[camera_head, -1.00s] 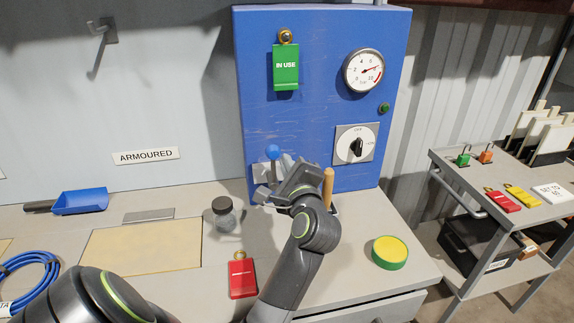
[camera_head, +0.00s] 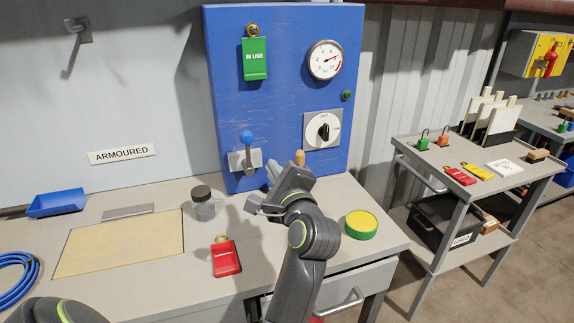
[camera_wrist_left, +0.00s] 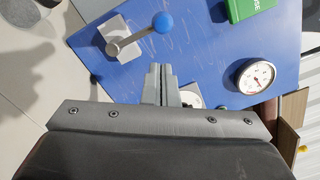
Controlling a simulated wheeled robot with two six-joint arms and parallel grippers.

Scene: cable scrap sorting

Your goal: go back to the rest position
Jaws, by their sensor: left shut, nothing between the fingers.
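My left gripper (camera_head: 258,208) is over the bench in front of the blue panel (camera_head: 285,90). It is shut and empty; its closed fingers (camera_wrist_left: 160,82) show in the left wrist view against the panel. A lever with a blue knob (camera_head: 246,137) on a pale plate stands on the panel, up and left of the gripper and apart from it. The knob also shows in the left wrist view (camera_wrist_left: 163,22). My right gripper is not in view.
A wooden handle (camera_head: 300,158) stands behind my arm. A grey trolley (camera_head: 465,197) stands at right. Floor shows beside it.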

